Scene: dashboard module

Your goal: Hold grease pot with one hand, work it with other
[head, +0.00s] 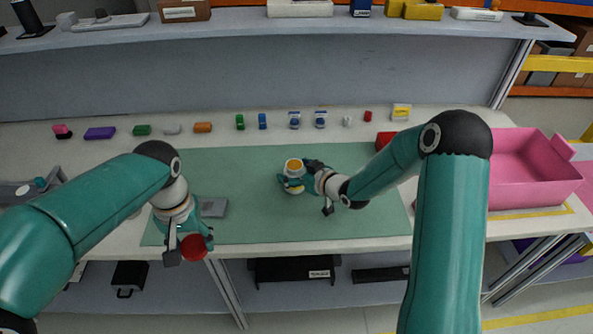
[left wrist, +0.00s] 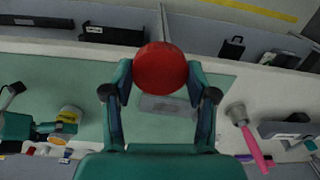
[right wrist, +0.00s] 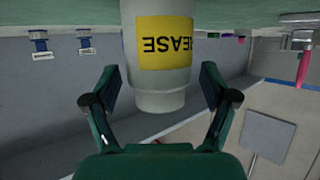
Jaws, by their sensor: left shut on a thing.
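The grease pot (head: 293,171) stands open on the green mat, with orange grease showing in its mouth. My right gripper (head: 291,184) is around the pot, with a finger on each side. In the right wrist view its fingers (right wrist: 158,90) are spread, with gaps to the pot. My left gripper (head: 190,245) is shut on a round red lid (left wrist: 160,69), held over the front edge of the table, left of the pot.
A grey plate (head: 213,207) lies on the mat (head: 250,225) near my left gripper. Several small coloured items line the back of the table. A pink bin (head: 530,170) stands at the right.

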